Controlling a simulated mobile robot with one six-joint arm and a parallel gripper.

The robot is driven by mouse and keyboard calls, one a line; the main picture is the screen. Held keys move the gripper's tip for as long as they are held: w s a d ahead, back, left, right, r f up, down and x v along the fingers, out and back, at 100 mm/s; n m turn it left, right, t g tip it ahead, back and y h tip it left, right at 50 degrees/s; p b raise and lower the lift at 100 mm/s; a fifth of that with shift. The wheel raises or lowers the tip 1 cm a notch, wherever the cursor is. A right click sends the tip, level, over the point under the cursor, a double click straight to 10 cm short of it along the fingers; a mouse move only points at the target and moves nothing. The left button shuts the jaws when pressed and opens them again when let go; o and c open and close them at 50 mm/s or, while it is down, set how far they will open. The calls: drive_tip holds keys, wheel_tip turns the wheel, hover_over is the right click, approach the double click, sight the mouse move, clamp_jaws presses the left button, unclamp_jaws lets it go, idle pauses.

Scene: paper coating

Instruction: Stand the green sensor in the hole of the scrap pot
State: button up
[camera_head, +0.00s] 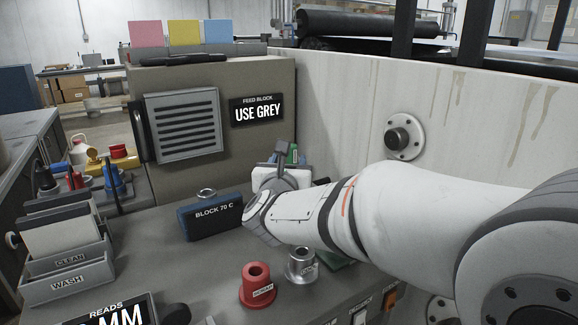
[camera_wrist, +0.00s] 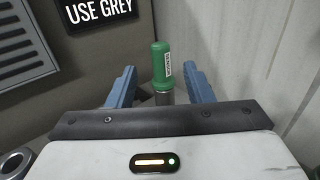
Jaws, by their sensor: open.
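The green sensor (camera_wrist: 161,62) stands upright in the wrist view, with a white label on its side and a grey lower part partly hidden by my wrist. My gripper (camera_wrist: 162,82) is open, with one blue finger on each side of the sensor and a gap on both sides. In the head view only a bit of the green sensor (camera_head: 292,154) shows past my gripper (camera_head: 283,156).
A silver pot (camera_head: 301,266) stands right of the red pot, close under my arm. A dark blue block (camera_head: 210,218) marked 70 C stands left of my gripper. A grey cabinet (camera_head: 270,85) and a pale wall (camera_head: 350,105) close off the back. Racks (camera_head: 68,262) stand left.

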sight(291, 152)
drive_tip(key=w, duration=0.6)
drive_tip(key=shift+w+d, duration=0.25)
drive_tip(key=shift+d, duration=0.05)
drive_tip(key=shift+r, duration=0.1)
clamp_jaws()
wheel_tip(291, 152, up, 10)
drive_tip(key=p, duration=0.2)
drive_tip(key=shift+p, duration=0.35)
